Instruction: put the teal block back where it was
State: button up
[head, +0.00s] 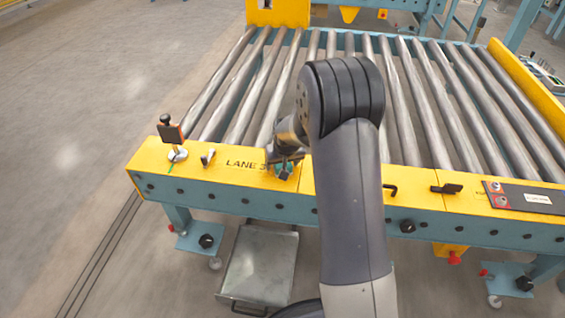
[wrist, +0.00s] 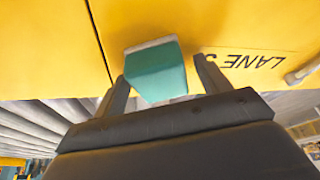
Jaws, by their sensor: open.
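The teal block (wrist: 156,76) shows in the wrist view against the yellow rail top, with a paler strip along its far edge. My gripper (wrist: 161,70) is open, with one finger on each side of the block. The left finger looks close to the block, and a gap shows at the right finger. In the head view my gripper (head: 287,160) is low over the yellow rail (head: 235,177), by the "LANE" lettering. Only small bits of teal show there; my arm and gripper hide the rest. I cannot tell whether the block touches the rail.
Left of my gripper stand a small bolt-like part (head: 208,156) and a dark square reflector on a post (head: 172,137). To the right are a black hook (head: 390,190), a black latch (head: 446,188) and a control panel (head: 520,197). Bare rollers (head: 235,85) lie behind the rail.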

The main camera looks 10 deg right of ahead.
jog(key=shift+r, duration=0.1)
jog(key=shift+r, duration=0.35)
jog(key=p+v, duration=0.3)
jog(key=v, duration=0.8)
jog(key=shift+s+r, duration=0.2)
